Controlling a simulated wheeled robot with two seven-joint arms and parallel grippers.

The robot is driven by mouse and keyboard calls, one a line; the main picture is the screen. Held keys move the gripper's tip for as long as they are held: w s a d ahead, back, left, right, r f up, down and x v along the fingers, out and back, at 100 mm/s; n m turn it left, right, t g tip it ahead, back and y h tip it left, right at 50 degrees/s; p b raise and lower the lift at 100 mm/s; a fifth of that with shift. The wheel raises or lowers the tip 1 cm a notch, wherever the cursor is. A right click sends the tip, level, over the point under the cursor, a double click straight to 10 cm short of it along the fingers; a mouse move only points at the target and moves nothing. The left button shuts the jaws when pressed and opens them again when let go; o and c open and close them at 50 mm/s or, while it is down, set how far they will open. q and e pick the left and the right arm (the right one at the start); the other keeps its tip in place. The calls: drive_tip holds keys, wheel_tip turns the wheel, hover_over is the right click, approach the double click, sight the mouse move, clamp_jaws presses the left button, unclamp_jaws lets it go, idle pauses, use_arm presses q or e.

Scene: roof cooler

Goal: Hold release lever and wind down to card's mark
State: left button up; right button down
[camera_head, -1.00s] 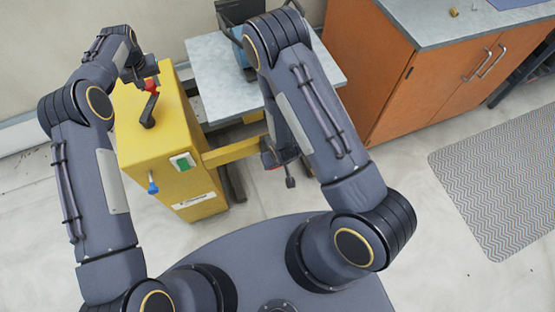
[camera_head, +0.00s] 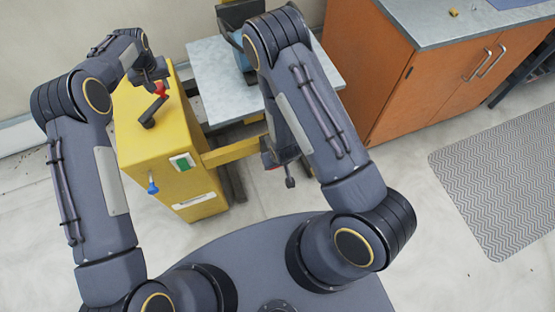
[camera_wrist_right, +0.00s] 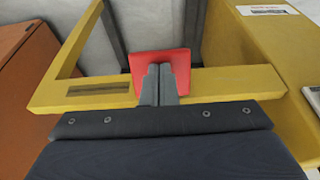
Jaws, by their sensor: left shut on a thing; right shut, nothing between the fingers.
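A yellow cabinet (camera_head: 150,150) stands at the left with a dark crank (camera_head: 152,113) on top. My left gripper (camera_head: 158,86) is shut on the crank's red handle (camera_head: 159,91); the fingers are small and partly hidden. My right gripper (camera_wrist_right: 158,84) is shut and empty, its tips in front of a red lever plate (camera_wrist_right: 174,64) on the yellow frame (camera_wrist_right: 225,82). I cannot tell whether they touch it. A green and white card (camera_head: 182,162) is on the cabinet's front.
A grey platform (camera_head: 215,75) bears a blue thing (camera_head: 243,60), partly behind my right arm. A blue knob (camera_head: 152,187) sticks out of the cabinet's front. An orange cupboard (camera_head: 385,85) stands right of the platform. A patterned mat (camera_head: 500,180) lies on open floor.

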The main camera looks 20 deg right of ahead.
use_arm(q)
drive_tip(key=shift+s+f, duration=0.15)
drive_tip(key=shift+s, duration=0.1)
drive_tip(key=shift+s+d, duration=0.5)
drive_tip(key=shift+s, duration=0.25)
drive_tip(key=shift+s+d, duration=0.15)
drive_tip(key=shift+s, duration=0.25)
drive_tip(key=shift+s+d, duration=0.1)
drive_tip(key=shift+s, duration=0.45)
drive_tip(key=shift+s+d, duration=0.1)
drive_tip(key=shift+s, duration=1)
